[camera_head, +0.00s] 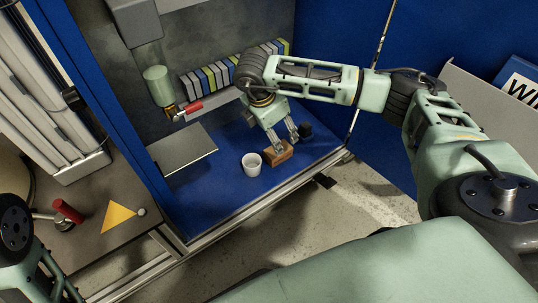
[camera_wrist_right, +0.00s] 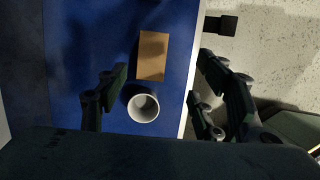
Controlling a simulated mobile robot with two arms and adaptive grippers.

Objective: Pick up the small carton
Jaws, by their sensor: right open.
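The small carton (camera_head: 279,153) is a brown box lying on the blue mat near its front edge. It also shows in the right wrist view (camera_wrist_right: 152,56), ahead of my fingertips and roughly between their lines. My right gripper (camera_head: 285,145) points down over the carton, its fingers apart with nothing held. In the right wrist view its two fingers (camera_wrist_right: 160,68) stand wide on either side. I cannot tell whether a finger touches the carton. My left gripper is not in view; only part of my left arm shows at the lower left.
A white cup (camera_head: 252,164) stands just left of the carton, close to it, and also shows in the wrist view (camera_wrist_right: 143,107). A small dark block (camera_head: 305,130) is right of the carton. A grey plate (camera_head: 183,151) and a row of binders (camera_head: 215,75) are behind.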

